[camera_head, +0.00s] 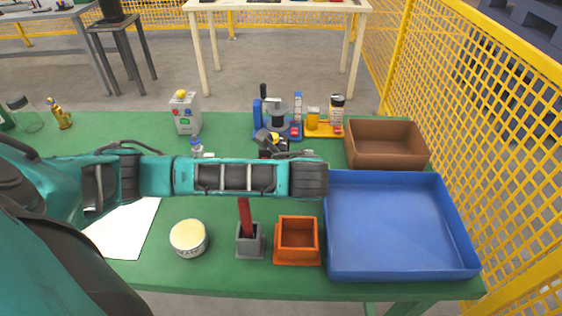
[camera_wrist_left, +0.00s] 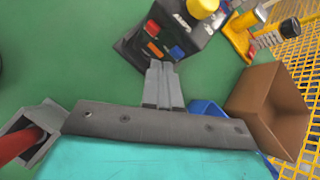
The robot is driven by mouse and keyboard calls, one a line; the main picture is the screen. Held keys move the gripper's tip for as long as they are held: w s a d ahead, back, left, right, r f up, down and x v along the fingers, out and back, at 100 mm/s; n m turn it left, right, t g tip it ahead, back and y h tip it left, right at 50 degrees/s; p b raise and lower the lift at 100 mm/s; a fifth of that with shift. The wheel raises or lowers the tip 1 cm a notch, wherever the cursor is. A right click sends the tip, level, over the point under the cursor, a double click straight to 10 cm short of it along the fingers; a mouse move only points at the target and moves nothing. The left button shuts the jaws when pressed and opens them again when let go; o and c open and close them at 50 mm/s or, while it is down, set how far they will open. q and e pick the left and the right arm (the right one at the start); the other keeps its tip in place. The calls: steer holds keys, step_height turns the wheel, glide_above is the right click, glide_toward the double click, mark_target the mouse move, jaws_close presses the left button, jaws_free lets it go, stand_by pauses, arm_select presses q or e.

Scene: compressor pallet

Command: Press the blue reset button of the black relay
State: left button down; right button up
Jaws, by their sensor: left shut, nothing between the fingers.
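My left gripper (camera_wrist_left: 162,66) is shut and empty. Its fingertips are at the relay's near edge, just beside the blue button in the picture; I cannot tell whether they touch. In the head view the relay (camera_head: 268,141) is partly hidden behind my left arm. My right gripper is not in view.
A grey box with a yellow knob (camera_head: 186,115) stands left of the relay. Behind and right are a blue device (camera_head: 259,118), a yellow tray (camera_head: 324,132) and a brown bin (camera_head: 388,158). A blue tray (camera_head: 400,225), orange box (camera_head: 297,256) and grey holder (camera_head: 249,248) are nearer.

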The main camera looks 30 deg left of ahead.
arm_select(q)
steer(key=shift+w, duration=0.1)
stand_by(0.5)
steer(key=shift+w+a, duration=0.25)
steer(key=shift+w, duration=0.05)
steer(key=shift+w+a, duration=0.1)
steer(key=shift+w, duration=0.05)
stand_by(0.4)
steer(key=shift+s+d, duration=0.35)
steer(key=shift+s, duration=0.15)
steer(key=s+d, duration=0.3)
steer(key=s, duration=0.2)
stand_by(0.5)
steer(key=shift+s+d, duration=0.1)
stand_by(0.7)
